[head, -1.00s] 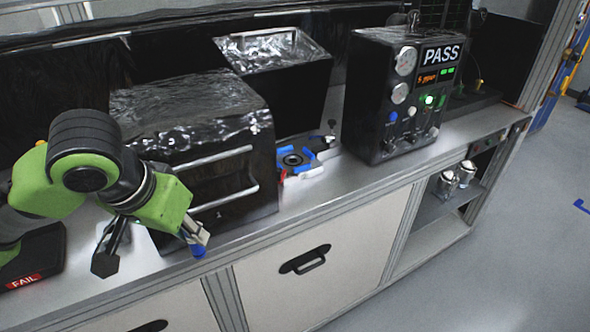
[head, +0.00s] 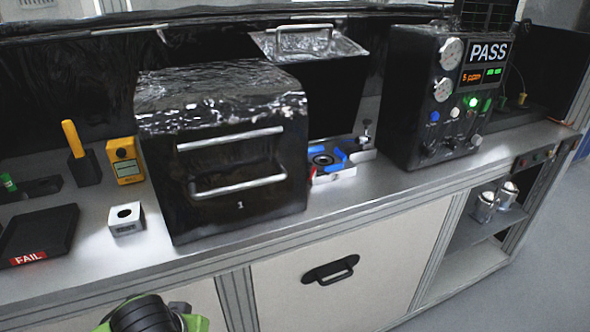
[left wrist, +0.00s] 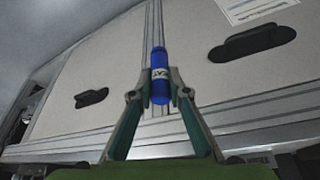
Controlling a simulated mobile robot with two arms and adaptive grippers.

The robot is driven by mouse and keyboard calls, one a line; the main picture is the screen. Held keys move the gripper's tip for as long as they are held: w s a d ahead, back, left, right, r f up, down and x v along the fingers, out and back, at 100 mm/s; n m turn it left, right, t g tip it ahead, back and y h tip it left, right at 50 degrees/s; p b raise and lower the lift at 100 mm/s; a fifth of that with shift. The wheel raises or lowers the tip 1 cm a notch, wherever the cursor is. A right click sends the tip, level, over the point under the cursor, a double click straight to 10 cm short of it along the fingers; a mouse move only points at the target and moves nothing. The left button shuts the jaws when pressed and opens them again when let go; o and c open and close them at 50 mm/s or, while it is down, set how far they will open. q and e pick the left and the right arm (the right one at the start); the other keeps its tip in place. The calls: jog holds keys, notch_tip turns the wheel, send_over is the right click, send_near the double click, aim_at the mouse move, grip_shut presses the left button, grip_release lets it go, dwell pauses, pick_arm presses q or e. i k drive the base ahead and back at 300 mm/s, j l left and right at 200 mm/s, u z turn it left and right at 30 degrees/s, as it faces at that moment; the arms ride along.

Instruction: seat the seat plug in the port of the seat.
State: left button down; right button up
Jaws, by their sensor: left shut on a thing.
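A blue cylindrical plug (left wrist: 160,76) with a pale lettered band is held between the fingertips of my left gripper (left wrist: 160,88) in the left wrist view. The gripper is shut on it, and cabinet fronts fill the background. In the head view only the top of my left arm shows at the bottom edge; its jaws and the plug are out of frame. A small white block (head: 126,226) with a round dark hole in its top stands on the bench, left of the black chamber. Its front label is too small to read; it may be the seat. My right gripper is not visible.
The black chamber (head: 245,212) stands right of the white block. A black FAIL tray (head: 48,222) and a yellow meter (head: 125,160) are nearby. A fixture with blue and red parts (head: 332,176) and a PASS tester (head: 405,110) are further right. Bench in front of the block is clear.

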aim_at(323, 168)
jog(key=i+l+u, duration=0.15)
jog(key=l+u, duration=0.25)
jog(key=i+l+u, duration=0.1)
jog(key=l+u, duration=0.5)
jog(key=u, duration=0.15)
jog(key=l+u, duration=0.4)
jog(key=l, duration=0.5)
jog(key=k+l+u, duration=0.15)
jog(key=l, duration=0.9)
jog(key=k+l+u, duration=0.1)
jog(key=l, duration=0.4)
jog(key=k+l, duration=0.15)
jog(key=l, duration=0.3)
jog(key=l+u, duration=0.05)
